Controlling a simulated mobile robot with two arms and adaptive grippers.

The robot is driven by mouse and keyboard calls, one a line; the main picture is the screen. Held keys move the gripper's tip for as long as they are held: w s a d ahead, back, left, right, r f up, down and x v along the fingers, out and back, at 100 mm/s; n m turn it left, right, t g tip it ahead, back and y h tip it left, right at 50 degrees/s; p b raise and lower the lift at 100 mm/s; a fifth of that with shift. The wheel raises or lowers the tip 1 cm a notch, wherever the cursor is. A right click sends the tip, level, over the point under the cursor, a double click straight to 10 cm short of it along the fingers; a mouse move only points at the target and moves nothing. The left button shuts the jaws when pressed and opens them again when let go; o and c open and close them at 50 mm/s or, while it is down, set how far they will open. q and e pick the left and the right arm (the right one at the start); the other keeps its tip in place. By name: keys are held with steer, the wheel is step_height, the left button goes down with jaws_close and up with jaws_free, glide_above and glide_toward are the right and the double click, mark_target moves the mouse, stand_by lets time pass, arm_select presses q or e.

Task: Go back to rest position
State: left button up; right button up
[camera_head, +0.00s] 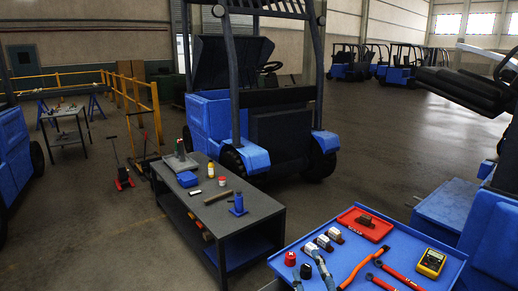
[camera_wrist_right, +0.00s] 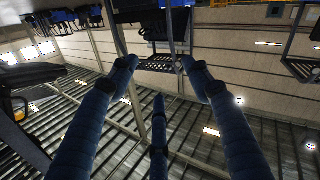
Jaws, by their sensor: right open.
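My right gripper (camera_head: 309,270) shows only in part at the bottom edge of the head view, its blue-grey fingers in front of the blue tool tray (camera_head: 283,264). In the right wrist view my right gripper (camera_wrist_right: 157,75) has its three fingers spread wide, with nothing between them. Behind them are the roof, a wall and lamps. My left gripper is in neither view.
On the tray are a red dish (camera_head: 349,221), a yellow multimeter (camera_head: 431,262), a red cap (camera_head: 290,258), several small blocks and red-handled tools. A dark workbench (camera_head: 265,206) and a blue forklift (camera_head: 207,115) stand beyond. Open floor (camera_head: 385,150) lies behind the tray.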

steer(key=s+d+f+m+g+h, duration=0.1)
steer(key=s+d+f+m+g, duration=0.1)
steer(key=s+d+f+g, duration=0.45)
steer(key=s+d+f+m+g+h, duration=0.1)
steer(key=s+f+m+h, duration=0.15)
steer(key=f, duration=0.65)
steer(key=s+f+g+y, duration=0.1)
steer(key=s+f+g, duration=0.35)
steer(key=s, duration=0.45)
steer(key=s+f+g+y, duration=0.1)
steer(key=s+f+g, duration=0.2)
steer(key=s+f, duration=0.7)
steer(key=f, duration=1.1)
steer(key=s+f, duration=0.3)
steer(key=f, duration=1)
steer(key=s+d+f+g, duration=0.1)
steer(key=s+d+f, duration=0.1)
steer(key=s+f, duration=0.5)
steer(key=s+d+f+g, duration=0.1)
steer(key=s+f, duration=0.6)
steer(key=s, duration=0.2)
steer(key=shift+d+n, duration=0.35)
steer(key=shift+n, duration=0.1)
